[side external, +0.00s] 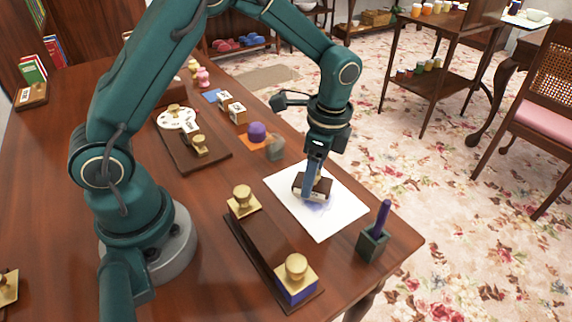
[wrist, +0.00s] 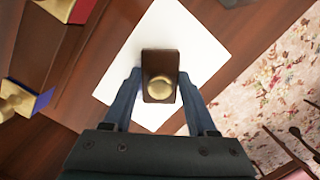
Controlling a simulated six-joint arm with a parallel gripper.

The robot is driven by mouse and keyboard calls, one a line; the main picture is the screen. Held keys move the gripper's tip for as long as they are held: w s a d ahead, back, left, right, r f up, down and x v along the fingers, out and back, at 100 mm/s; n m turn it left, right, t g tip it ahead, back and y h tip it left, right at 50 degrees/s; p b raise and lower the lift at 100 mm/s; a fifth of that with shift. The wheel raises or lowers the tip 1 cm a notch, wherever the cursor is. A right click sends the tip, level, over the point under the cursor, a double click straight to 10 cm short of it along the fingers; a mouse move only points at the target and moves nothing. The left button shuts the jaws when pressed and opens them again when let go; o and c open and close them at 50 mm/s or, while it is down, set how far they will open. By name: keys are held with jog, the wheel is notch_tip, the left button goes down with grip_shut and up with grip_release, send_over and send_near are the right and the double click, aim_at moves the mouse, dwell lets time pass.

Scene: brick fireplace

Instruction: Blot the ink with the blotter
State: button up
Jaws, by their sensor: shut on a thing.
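The blotter (side external: 325,187), a dark brown block with a gold knob, is on or just above the white paper (side external: 340,212); the exact contact cannot be made out. A faint purple-blue ink patch (side external: 316,207) shows on the paper by the blotter's near edge; the rest may be hidden under it. My gripper (side external: 314,177) points down and is shut on the blotter. In the wrist view, the fingers (wrist: 158,85) stand on both sides of the blotter (wrist: 160,60), which covers part of the paper (wrist: 205,55).
A dark tray (side external: 262,245) with gold-knobbed stamps lies left of the paper. A green holder (side external: 373,243) with a purple pen (side external: 383,214) stands near the table's right corner. A clear block (side external: 275,147) and a purple knob (side external: 257,131) are behind the paper.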

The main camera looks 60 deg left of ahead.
jog(key=shift+a, duration=0.85)
jog(key=shift+d, duration=3.85)
jog(key=shift+s, duration=0.2)
jog(key=shift+a, duration=3.85)
jog(key=shift+d, duration=3.85)
notch_tip(320, 180, up, 2)
jog(key=shift+w+d+r, duration=0.1)
jog(key=shift+w+r, duration=0.05)
notch_tip(320, 180, up, 6)
jog(key=shift+f, duration=0.1)
